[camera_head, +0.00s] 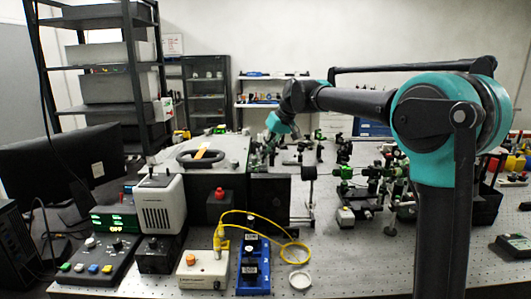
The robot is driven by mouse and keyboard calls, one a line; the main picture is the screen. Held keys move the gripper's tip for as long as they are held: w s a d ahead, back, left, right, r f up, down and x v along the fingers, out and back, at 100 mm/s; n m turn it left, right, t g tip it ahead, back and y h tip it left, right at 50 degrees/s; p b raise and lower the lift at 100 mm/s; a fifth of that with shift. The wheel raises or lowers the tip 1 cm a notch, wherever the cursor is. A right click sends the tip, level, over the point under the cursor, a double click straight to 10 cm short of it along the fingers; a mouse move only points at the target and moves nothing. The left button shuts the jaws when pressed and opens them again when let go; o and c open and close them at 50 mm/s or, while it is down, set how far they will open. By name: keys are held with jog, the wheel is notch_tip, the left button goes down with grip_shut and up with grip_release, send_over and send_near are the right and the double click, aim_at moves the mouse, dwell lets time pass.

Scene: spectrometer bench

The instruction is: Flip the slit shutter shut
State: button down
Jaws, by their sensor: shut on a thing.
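My arm reaches in from the right, and its teal wrist bends down behind the spectrometer box. My gripper (266,148) is small and dark at the box's upper right side. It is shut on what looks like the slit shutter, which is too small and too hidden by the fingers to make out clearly. Whether the shutter is flipped open or shut cannot be told. The spectrometer (232,147) is a large housing with a pale top, a dark front and a black handle ring (200,157) on its lid.
Optics mounts (365,180) crowd the bench to the right of the gripper. A dark upright panel (271,198) stands in front of it. A yellow cable (262,222) loops near a blue base (253,265). Bare perforated bench (345,265) lies at the front right.

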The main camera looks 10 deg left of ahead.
dwell(0.3)
jog(key=c, duration=1.9)
grip_release()
jog(key=v, duration=1.2)
